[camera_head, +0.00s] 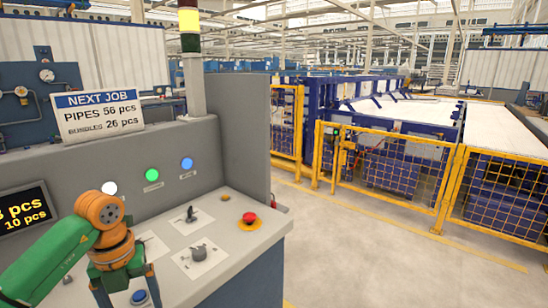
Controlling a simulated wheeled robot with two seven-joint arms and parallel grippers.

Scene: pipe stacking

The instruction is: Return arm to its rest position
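My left arm (50,262), green with orange joints, comes in from the lower left over the grey control console. My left gripper (126,292) points down at the bottom edge of the view. Its two blue-grey fingers are spread apart with nothing held between them. A blue button (139,297) on the panel shows between the fingers; I cannot tell whether they touch the panel. The fingertips are cut off or hard to make out. My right arm and gripper are not in view.
The console panel (222,212) carries a red emergency button (249,218), a black joystick (191,215) and a rotary switch (199,252). A NEXT JOB sign (98,113) and a signal tower (190,60) stand above. Yellow fencing (385,165) and open floor lie right.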

